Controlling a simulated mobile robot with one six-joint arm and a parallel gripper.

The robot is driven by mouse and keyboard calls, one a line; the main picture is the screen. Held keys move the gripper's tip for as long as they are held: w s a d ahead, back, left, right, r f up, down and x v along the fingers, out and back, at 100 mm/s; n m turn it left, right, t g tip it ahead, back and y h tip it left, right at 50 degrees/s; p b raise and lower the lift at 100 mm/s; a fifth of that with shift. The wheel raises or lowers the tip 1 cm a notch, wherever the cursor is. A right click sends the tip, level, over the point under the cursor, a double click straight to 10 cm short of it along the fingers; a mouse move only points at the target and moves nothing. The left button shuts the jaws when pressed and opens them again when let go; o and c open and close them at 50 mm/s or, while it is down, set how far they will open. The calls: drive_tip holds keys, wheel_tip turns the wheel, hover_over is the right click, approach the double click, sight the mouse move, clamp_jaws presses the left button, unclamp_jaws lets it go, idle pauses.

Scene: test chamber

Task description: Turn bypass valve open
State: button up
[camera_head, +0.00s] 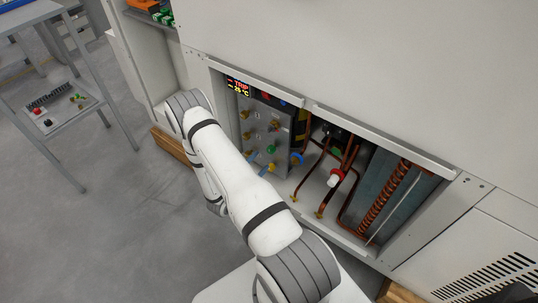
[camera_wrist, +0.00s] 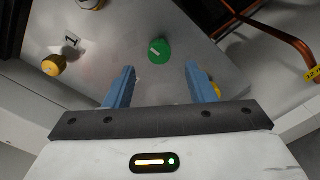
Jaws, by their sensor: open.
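My gripper (camera_wrist: 160,70) is open, with its two blue fingers spread apart. In the wrist view a round green knob (camera_wrist: 159,51) with a pale pointer mark is on the grey panel, ahead of and between the fingertips. Nothing is held. The green knob also shows small in the head view (camera_head: 271,149), beside my blue fingers, which my arm partly hides. No readable label shows which of these is the bypass valve.
The grey panel (camera_wrist: 110,35) bears yellow knobs (camera_wrist: 54,65) and a tag marked 1 (camera_wrist: 71,41). A lit display (camera_head: 238,87) reads TRIP. Copper pipes (camera_head: 310,170) and a coil (camera_head: 382,198) lie right of the panel. The recess has a metal frame.

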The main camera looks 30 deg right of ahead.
sight(270, 151)
drive_tip(key=b+x, duration=0.1)
drive_tip(key=x, duration=0.6)
drive_tip(key=shift+s, duration=0.1)
drive_tip(key=shift+c, duration=0.3)
